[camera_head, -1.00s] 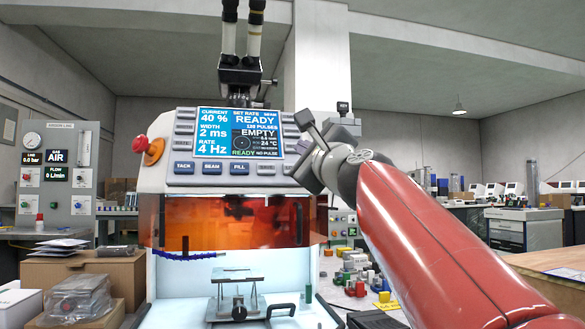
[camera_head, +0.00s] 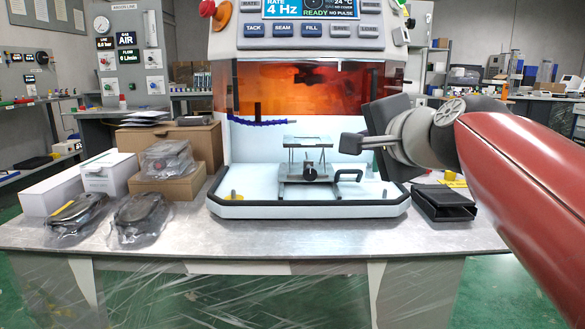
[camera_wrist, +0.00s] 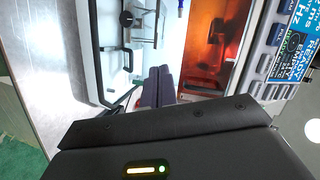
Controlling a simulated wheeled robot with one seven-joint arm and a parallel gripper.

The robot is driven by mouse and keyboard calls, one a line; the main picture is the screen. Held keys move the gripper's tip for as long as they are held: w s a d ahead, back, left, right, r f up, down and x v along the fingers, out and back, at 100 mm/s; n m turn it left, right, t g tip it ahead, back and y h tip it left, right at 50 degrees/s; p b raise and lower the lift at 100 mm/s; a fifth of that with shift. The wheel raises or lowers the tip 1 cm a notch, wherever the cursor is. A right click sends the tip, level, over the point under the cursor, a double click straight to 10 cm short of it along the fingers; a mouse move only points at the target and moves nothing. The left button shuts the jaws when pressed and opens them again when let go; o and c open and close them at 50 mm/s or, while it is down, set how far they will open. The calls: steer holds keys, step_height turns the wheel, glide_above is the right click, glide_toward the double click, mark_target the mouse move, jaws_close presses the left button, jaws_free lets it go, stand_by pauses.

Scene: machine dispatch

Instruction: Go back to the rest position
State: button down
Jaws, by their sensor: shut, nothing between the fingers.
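My gripper (camera_head: 350,143) is at the end of my red arm, in front of the right side of the machine's lit work chamber in the head view. Its fingers are together and hold nothing. In the wrist view the closed fingers (camera_wrist: 158,88) point toward the machine, with the orange shield at their right. The welding machine (camera_head: 300,90) stands on the bench, its screen reading READY and 4 Hz. The small work stage (camera_head: 308,172) stands inside the chamber, left of my gripper, with a flat plate on top.
The metal bench (camera_head: 330,240) has free room at its front. Bagged dark parts (camera_head: 143,217) and cardboard boxes (camera_head: 168,140) sit on the left. A black open tray (camera_head: 443,203) lies below my arm on the right. A black handle (camera_head: 348,176) sticks out beside the stage.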

steer(key=s+d+f+n+g+h, duration=0.1)
steer(key=s+f+n+g, duration=0.2)
steer(key=s+f, duration=0.3)
steer(key=s+d+f+n+g+h, duration=0.1)
steer(key=s+f+n+g, duration=0.2)
steer(key=f, duration=1.2)
steer(key=s+d+f+n+g+h, duration=0.1)
steer(key=s+f+n+g+h, duration=0.1)
steer(key=s+f+n, duration=0.4)
steer(key=s+f+g, duration=0.1)
steer(key=s+f, duration=0.4)
steer(key=shift+s+d, duration=0.15)
steer(key=shift+d, duration=0.05)
